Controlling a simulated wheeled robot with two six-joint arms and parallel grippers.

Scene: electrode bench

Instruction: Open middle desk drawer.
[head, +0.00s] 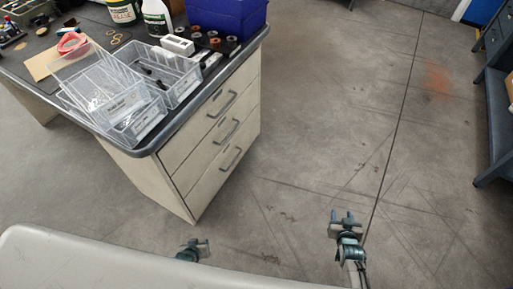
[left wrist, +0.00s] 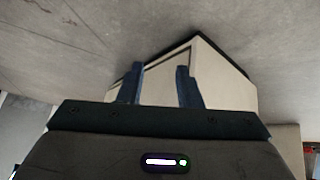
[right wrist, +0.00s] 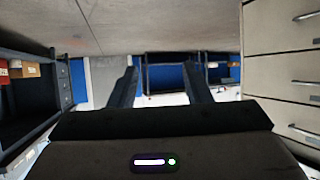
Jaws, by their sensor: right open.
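The desk (head: 72,108) stands at the left of the head view with a stack of three cream drawers, all shut. The middle drawer (head: 208,144) has a grey bar handle (head: 228,131). Drawer fronts with handles also show at the right edge of the right wrist view (right wrist: 268,75). My left gripper (head: 202,246) is open and empty, low in front of the desk and apart from it. Its spread fingers show in the left wrist view, with a cream cabinet corner beyond. My right gripper (head: 346,217) is open and empty over the floor, right of the drawers.
On the desktop are clear plastic bins (head: 122,104), a blue box (head: 232,18), a white bottle (head: 157,18) and several small cylinders. The concrete floor (head: 330,110) right of the desk is clear. A dark shelf unit (head: 495,105) stands at the far right.

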